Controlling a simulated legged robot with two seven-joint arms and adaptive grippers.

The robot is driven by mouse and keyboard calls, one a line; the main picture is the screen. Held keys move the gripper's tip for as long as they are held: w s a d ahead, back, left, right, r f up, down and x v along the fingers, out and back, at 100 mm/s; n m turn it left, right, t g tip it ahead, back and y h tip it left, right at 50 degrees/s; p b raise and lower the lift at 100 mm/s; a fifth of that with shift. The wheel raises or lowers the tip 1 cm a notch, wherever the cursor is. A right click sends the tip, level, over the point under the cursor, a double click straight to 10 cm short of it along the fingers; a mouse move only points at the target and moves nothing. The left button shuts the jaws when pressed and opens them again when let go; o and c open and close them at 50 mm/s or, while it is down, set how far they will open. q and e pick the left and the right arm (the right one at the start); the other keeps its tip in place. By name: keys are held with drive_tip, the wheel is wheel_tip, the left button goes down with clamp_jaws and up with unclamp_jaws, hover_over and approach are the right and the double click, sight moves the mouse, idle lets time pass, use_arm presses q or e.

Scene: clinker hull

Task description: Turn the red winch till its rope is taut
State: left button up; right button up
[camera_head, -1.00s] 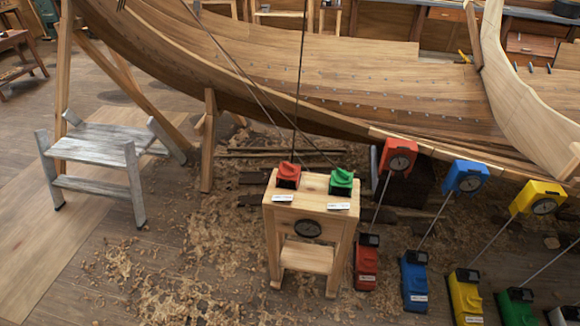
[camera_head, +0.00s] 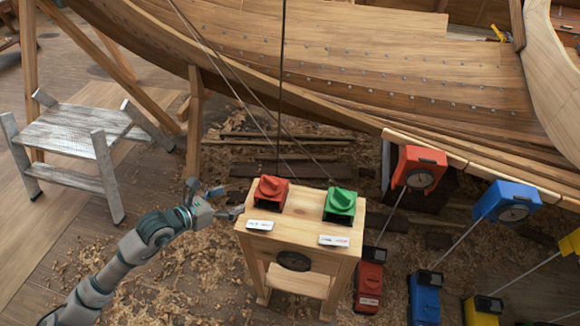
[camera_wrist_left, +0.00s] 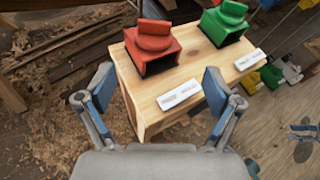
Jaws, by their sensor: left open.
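The red winch (camera_head: 271,190) is a small red block with a raised knob on top. It sits on the left of a wooden stand (camera_head: 297,214), beside a green winch (camera_head: 341,203). A dark rope (camera_head: 281,100) rises from behind the red winch and looks straight. My left gripper (camera_head: 216,200) is open and empty, just left of the red winch and apart from it. In the left wrist view my left gripper (camera_wrist_left: 158,80) has its fingers spread, with the red winch (camera_wrist_left: 154,45) ahead between them. My right gripper is not in view.
White labels (camera_head: 260,225) lie before the winches. The wooden hull (camera_head: 380,70) stands behind, with thin lines running up to the left. Coloured dial units stand at the right, including a red one (camera_head: 418,168). A grey trestle (camera_head: 75,133) stands at the left.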

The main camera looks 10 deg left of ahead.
use_arm(q)
approach(269, 181)
drive_tip(key=shift+m+y, duration=0.3)
drive_tip(key=b+x, duration=0.1)
drive_tip(key=x, duration=0.9)
drive_tip(key=shift+d+r, duration=0.1)
drive_tip(key=shift+d, duration=0.15)
drive_tip(key=shift+w, duration=0.25)
drive_tip(key=c, duration=1.2)
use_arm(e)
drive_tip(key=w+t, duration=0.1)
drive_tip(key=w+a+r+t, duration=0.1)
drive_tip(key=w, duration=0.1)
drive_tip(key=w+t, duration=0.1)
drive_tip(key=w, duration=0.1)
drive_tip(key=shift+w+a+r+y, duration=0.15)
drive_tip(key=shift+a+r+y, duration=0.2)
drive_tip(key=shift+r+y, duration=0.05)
